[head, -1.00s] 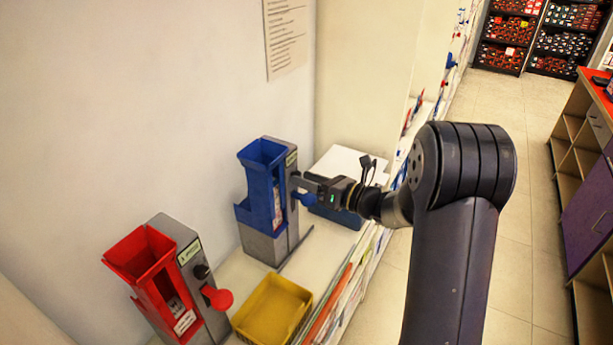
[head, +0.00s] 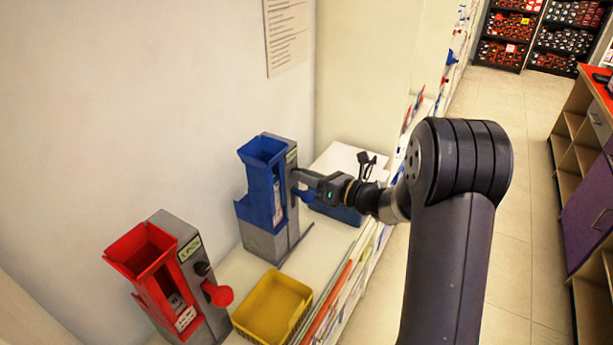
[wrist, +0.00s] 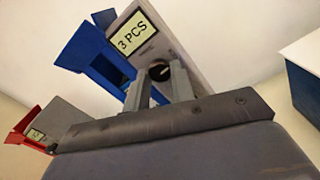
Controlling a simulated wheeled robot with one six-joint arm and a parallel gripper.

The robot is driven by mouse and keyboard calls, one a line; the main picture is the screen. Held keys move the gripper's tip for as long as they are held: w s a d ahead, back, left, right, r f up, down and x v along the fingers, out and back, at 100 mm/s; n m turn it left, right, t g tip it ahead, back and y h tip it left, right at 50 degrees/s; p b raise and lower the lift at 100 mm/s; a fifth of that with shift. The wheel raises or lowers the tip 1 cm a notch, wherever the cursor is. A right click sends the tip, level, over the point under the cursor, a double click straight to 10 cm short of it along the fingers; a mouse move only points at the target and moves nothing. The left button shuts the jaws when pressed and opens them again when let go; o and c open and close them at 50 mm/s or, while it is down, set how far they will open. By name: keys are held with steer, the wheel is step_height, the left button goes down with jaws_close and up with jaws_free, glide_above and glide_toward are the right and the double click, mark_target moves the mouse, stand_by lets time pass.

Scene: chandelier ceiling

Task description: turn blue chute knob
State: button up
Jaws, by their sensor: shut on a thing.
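The blue chute (head: 262,190) stands on a grey dispenser against the wall; it also shows in the wrist view (wrist: 98,50). Its black knob (wrist: 157,71) sits on the grey side panel below a "3 PCS" label. My gripper (head: 303,178) reaches the panel from the right. In the wrist view, its fingers (wrist: 159,82) are on either side of the knob and shut on it. The head view hides the knob behind the fingers. A blue lever with a round end (head: 307,195) sits just below the fingers.
A red chute dispenser (head: 155,265) with a red lever (head: 218,294) stands to the left. A yellow tray (head: 272,305) lies in front of the dispensers. A white-topped blue box (head: 340,160) is behind my gripper. The floor aisle on the right is clear.

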steer(key=shift+f+b, duration=0.1)
steer(key=shift+b, duration=0.2)
steer(key=n+b, duration=0.1)
steer(key=b, duration=0.1)
steer(key=n+b, duration=0.2)
steer(key=b, duration=0.1)
steer(key=shift+f, duration=0.25)
steer(key=n+b, duration=0.5)
steer(key=b, duration=0.3)
steer(key=shift+n+b, duration=0.3)
steer(key=shift+n, duration=0.1)
steer(key=n+b, duration=0.5)
steer(key=b, duration=0.2)
steer(key=shift+b, duration=0.3)
steer(key=n+b, duration=0.4)
steer(key=shift+r, duration=0.2)
steer(key=shift+r+b, duration=0.1)
steer(key=shift+b, duration=0.2)
steer(key=o, duration=1)
